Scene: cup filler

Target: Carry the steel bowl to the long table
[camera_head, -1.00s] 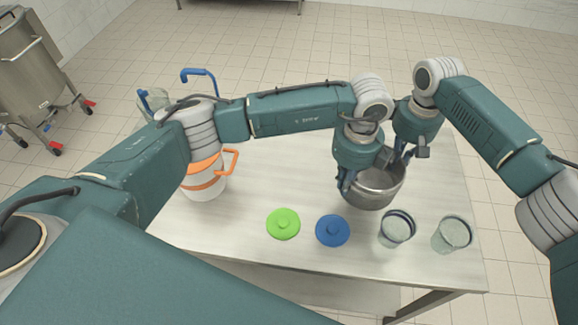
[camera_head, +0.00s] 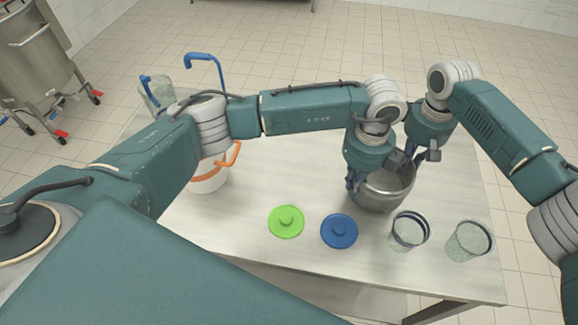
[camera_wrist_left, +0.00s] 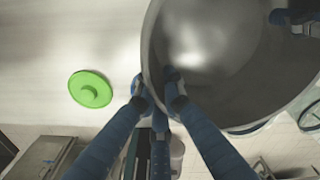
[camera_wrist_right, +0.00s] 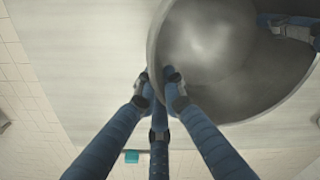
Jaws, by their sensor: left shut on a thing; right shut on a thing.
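The steel bowl (camera_head: 385,193) is upright over the right part of the pale table (camera_head: 260,240) in the head view. I cannot tell whether its base touches the tabletop. My left gripper (camera_head: 352,184) is shut on the bowl's left rim, and my right gripper (camera_head: 412,160) is shut on its far right rim. In the left wrist view the fingers (camera_wrist_left: 158,88) pinch the wall of the bowl (camera_wrist_left: 215,50). In the right wrist view the fingers (camera_wrist_right: 159,88) grip the rim of the bowl (camera_wrist_right: 210,50). The bowl's inside looks empty.
A green lid (camera_head: 286,222), a blue lid (camera_head: 339,231) and two clear cups, one (camera_head: 409,231) left of the other (camera_head: 468,241), lie along the table's front. An orange-trimmed white container (camera_head: 209,181) stands left, partly behind my arm. A steel vessel on wheels (camera_head: 40,60) stands far left.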

